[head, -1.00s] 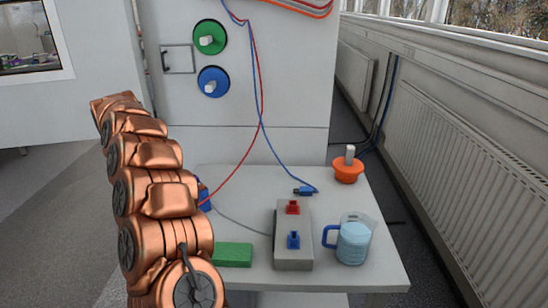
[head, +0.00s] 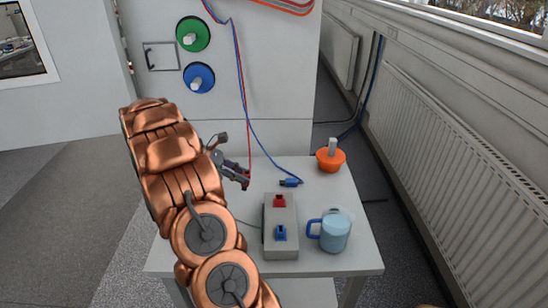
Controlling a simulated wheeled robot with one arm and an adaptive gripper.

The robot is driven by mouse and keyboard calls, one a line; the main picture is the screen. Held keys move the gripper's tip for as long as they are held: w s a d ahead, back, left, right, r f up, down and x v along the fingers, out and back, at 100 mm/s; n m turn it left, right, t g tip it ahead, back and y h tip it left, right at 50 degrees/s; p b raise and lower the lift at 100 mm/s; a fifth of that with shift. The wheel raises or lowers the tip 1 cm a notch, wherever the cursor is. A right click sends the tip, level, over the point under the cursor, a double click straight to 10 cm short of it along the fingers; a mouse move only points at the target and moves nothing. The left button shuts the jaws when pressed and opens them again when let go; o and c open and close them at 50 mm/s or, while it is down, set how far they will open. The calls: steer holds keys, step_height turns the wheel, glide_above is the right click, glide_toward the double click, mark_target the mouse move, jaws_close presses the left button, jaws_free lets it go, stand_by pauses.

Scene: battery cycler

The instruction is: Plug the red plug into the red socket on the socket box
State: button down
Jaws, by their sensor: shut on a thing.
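The grey socket box (head: 281,250) stands on the table with a red socket (head: 279,200) at its far end and a blue socket (head: 280,233) nearer. My gripper (head: 241,177) is to the left of the box's far end and looks raised above the table. It is shut on the red plug (head: 245,184), which hangs on the red cable (head: 249,150). The plug is small and partly covered by the fingers. It is apart from the red socket, to its upper left.
A blue plug (head: 290,183) lies on the table (head: 352,258) behind the box, on a blue cable. A jug with a blue handle (head: 335,232) stands close right of the box. An orange piece with a grey peg (head: 330,161) is at the back right.

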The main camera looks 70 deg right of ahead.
steer(key=s+d+r+g+p, duration=0.2)
steer(key=s+d+r+p, duration=0.15)
steer(key=s, duration=0.55)
steer(key=shift+h, duration=0.4)
steer(key=shift+s+d+f+b, duration=0.1)
steer(key=shift+f+b, duration=0.95)
steer(key=shift+f, duration=0.5)
steer(key=shift+s+d+f+b, duration=0.1)
steer(key=shift+f+b, duration=0.9)
steer(key=shift+f, duration=0.5)
steer(key=shift+p, duration=0.3)
steer(key=shift+f+b, duration=0.45)
steer(key=shift+f, duration=1)
stand_by(1.0)
steer(key=c, duration=0.9)
jaws_free()
steer(key=shift+o, duration=0.2)
